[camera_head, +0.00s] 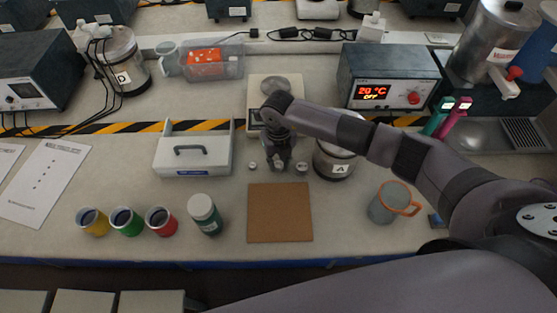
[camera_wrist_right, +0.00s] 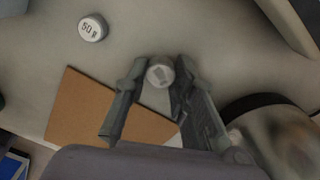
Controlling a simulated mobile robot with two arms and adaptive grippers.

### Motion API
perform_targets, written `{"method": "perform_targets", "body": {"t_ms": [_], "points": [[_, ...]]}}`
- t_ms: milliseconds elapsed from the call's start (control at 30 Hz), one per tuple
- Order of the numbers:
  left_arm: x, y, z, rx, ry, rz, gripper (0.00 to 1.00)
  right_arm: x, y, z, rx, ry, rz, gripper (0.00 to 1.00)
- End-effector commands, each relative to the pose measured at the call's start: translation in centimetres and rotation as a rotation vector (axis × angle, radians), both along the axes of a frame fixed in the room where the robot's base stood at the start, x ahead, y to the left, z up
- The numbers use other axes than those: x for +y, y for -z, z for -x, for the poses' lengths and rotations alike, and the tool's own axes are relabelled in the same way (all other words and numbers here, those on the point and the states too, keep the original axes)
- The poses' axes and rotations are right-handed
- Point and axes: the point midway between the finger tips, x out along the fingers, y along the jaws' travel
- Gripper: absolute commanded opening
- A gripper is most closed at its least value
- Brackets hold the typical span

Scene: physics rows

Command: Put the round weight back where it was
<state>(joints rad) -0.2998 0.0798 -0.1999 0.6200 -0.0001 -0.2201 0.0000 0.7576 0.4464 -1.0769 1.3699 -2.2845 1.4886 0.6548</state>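A small round metal weight (camera_wrist_right: 160,73) sits between the two fingertips of my right gripper (camera_head: 278,167) in the right wrist view. The fingers appear closed on its sides. In the head view this weight is hard to make out between the dark fingers, and I cannot tell whether it touches the table. A similar weight marked 50 g stands to the left (camera_head: 252,166) and shows at the upper left of the right wrist view (camera_wrist_right: 93,28). Another small weight (camera_head: 302,167) stands to the right of the gripper. My left gripper is not in view.
A brown board (camera_head: 280,213) lies in front of the gripper. Pot A (camera_head: 335,160) stands close on the right, a white handled box (camera_head: 193,155) on the left. A scale (camera_head: 257,86) is behind. A grey mug (camera_head: 383,208), a green bottle (camera_head: 204,217) and several coloured cups are nearer.

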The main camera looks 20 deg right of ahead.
Motion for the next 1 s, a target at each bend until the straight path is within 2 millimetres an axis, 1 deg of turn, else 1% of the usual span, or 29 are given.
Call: {"method": "perform_targets", "body": {"t_ms": [33,300,567,667,700,767,867,1000], "points": [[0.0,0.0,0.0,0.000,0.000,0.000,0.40,0.0,0.0,0.0,0.000,0.000,0.000,0.27],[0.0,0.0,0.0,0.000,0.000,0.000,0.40,0.0,0.0,0.0,0.000,0.001,0.000,0.43],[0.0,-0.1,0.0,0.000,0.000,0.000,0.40,0.0,-0.1,0.0,0.000,0.001,0.000,0.43],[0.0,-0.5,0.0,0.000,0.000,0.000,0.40,0.0,-0.6,0.0,0.000,0.001,0.000,0.43],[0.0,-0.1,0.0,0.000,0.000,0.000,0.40,0.0,-0.8,-0.1,-0.003,0.000,-0.001,0.43],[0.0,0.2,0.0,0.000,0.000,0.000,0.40,0.0,-1.5,-0.1,-0.004,0.000,-0.001,0.43],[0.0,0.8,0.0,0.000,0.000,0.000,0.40,0.0,-3.4,-0.2,-0.006,-0.001,-0.001,0.43],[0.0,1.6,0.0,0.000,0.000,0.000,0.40,-0.1,-6.6,-0.2,-0.006,0.000,0.000,0.43]]}}
